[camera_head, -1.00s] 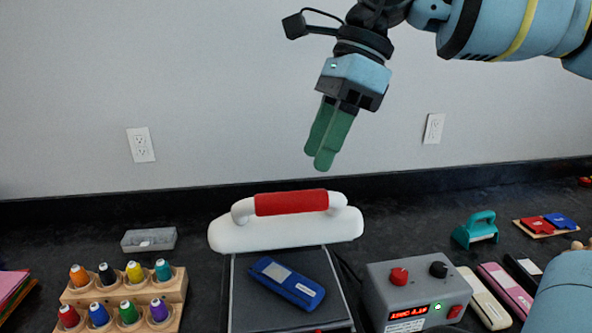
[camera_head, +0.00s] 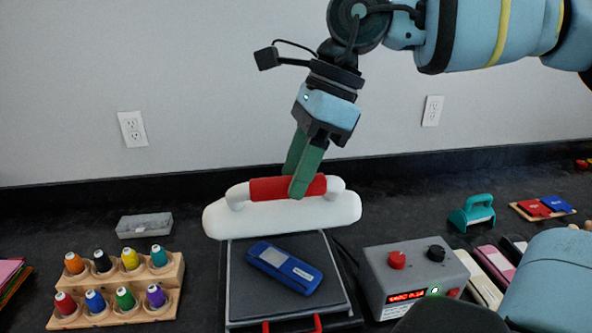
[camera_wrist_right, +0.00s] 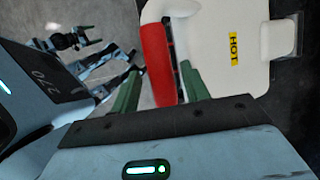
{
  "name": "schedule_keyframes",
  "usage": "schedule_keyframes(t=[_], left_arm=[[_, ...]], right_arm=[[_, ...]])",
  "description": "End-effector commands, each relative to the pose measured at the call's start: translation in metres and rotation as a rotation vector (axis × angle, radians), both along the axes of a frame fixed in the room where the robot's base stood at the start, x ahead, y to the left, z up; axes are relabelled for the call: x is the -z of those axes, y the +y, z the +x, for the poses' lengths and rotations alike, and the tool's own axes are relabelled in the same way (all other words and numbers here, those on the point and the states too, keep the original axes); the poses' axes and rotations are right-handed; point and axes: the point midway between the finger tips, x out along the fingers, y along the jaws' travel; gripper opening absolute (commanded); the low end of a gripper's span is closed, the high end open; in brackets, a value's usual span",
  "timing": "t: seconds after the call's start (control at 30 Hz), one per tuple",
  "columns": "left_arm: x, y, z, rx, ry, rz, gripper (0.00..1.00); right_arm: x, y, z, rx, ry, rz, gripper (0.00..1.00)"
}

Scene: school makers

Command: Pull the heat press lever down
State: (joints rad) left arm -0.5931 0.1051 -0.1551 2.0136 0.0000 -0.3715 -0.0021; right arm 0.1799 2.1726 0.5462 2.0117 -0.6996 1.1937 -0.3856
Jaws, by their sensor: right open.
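The heat press has a white upper part (camera_head: 285,217) with a red-gripped lever handle (camera_head: 268,189). It stands behind the dark lower plate (camera_head: 285,245). My right gripper (camera_head: 298,182) is open and points down at the red handle, with one green finger in front of it. In the right wrist view the red handle (camera_wrist_right: 160,65) lies between the two green fingers of the right gripper (camera_wrist_right: 158,92), and a yellow HOT label (camera_wrist_right: 234,49) shows on the white part. Whether the fingers touch the handle is unclear.
A blue case-like item (camera_head: 284,267) lies on the lower plate. A grey control box (camera_head: 412,276) stands to the right. A wooden rack (camera_head: 130,290) of thread spools and a small grey tray (camera_head: 144,225) are on the left. A teal tool (camera_head: 472,213) sits farther right.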

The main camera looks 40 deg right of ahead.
Motion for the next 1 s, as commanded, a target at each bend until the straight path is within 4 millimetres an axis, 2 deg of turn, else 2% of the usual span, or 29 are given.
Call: schedule_keyframes(t=[0.1,0.37,0.73,1.0], left_arm=[[0.0000,0.0002,0.0003,0.000,0.000,0.000,0.80],[-0.0004,0.0001,0.0020,0.001,-0.003,0.000,0.80],[-0.0005,0.0000,0.0029,0.000,-0.005,0.000,0.80],[-0.0002,0.0000,0.0027,0.000,-0.005,0.000,0.80]], right_arm=[[0.0060,0.0025,0.0004,0.001,0.001,0.001,0.46],[0.0071,0.0031,0.0007,0.000,0.000,0.000,0.46],[0.0068,0.0030,0.0007,0.000,0.000,0.000,0.00],[0.0072,0.0024,0.0004,0.000,-0.002,0.000,0.00]])
